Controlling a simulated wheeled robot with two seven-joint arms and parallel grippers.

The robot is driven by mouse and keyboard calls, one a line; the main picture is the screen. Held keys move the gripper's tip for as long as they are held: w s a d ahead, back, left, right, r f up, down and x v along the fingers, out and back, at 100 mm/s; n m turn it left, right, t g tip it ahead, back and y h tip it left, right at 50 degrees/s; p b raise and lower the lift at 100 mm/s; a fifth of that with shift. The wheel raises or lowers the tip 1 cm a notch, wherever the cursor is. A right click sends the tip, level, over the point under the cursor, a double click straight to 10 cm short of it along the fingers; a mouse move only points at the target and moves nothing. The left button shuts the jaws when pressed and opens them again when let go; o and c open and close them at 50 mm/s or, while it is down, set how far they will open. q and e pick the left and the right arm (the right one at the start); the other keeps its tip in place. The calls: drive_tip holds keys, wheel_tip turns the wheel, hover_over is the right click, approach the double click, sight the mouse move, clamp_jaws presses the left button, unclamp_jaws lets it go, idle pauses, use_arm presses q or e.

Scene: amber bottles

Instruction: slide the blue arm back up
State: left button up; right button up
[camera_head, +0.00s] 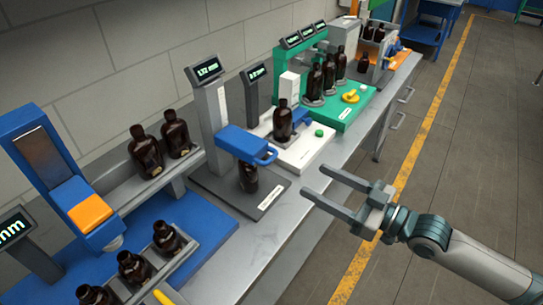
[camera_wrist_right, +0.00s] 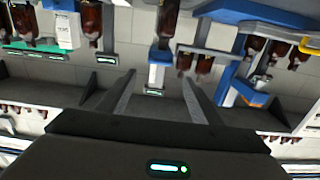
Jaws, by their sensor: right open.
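The blue arm (camera_head: 245,143) sticks out from a grey column (camera_head: 213,115) with a tilted display, and ends in a loop handle at its right. It sits low, over an amber bottle (camera_head: 248,178) on a dark grey base; the bottle's top is hidden behind the arm, so I cannot tell whether they touch. My right gripper (camera_head: 313,180) is open and empty, to the right of the blue arm and apart from it, over the bench's front side. Its two spread fingers also show in the right wrist view (camera_wrist_right: 158,85), with nothing between them. My left gripper is not in view.
A white station (camera_head: 292,155) with a bottle stands just behind, and a green station (camera_head: 345,114) with several bottles farther back. A blue station with an orange block (camera_head: 90,212) and several bottles is at the left. Bare bench top (camera_head: 262,243) lies in front; floor is at right.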

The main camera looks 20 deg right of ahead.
sight(271, 156)
drive_tip(key=p+x, duration=0.4)
drive_tip(key=x, duration=1)
drive_tip(key=shift+w+a+p, duration=0.1)
drive_tip(key=shift+w+p, duration=0.05)
drive_tip(key=shift+p, duration=0.15)
drive_tip(key=c, duration=1.2)
drive_tip(key=shift+w+r, duration=0.1)
